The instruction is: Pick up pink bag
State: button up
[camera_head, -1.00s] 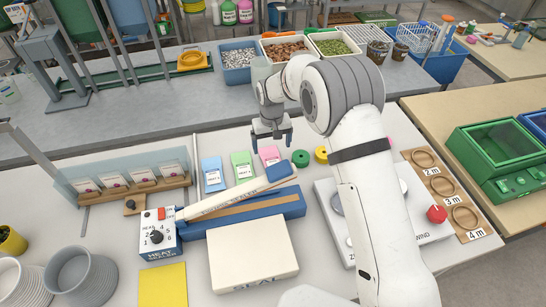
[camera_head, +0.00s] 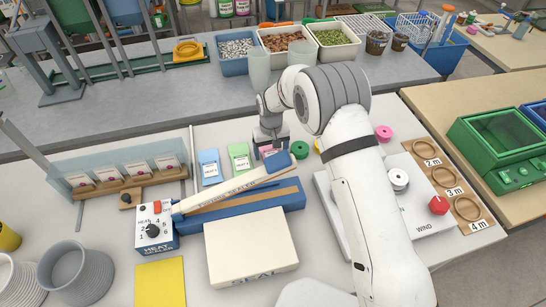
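The pink bag (camera_head: 267,150) lies on the white table, at the right end of a row with a blue bag (camera_head: 209,167) and a green bag (camera_head: 240,158). My gripper (camera_head: 270,151) is over the pink bag and hides much of it. Its fingers look spread apart, pointing down. I cannot tell whether they touch the bag.
The heat sealer (camera_head: 240,205) with its raised arm is just in front of the bags. A green spool (camera_head: 300,149) stands close on the right. A clear panel with a wooden card rack (camera_head: 125,185) is on the left. Tubs stand on the grey bench behind.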

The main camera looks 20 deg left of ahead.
jog(key=c, duration=0.8)
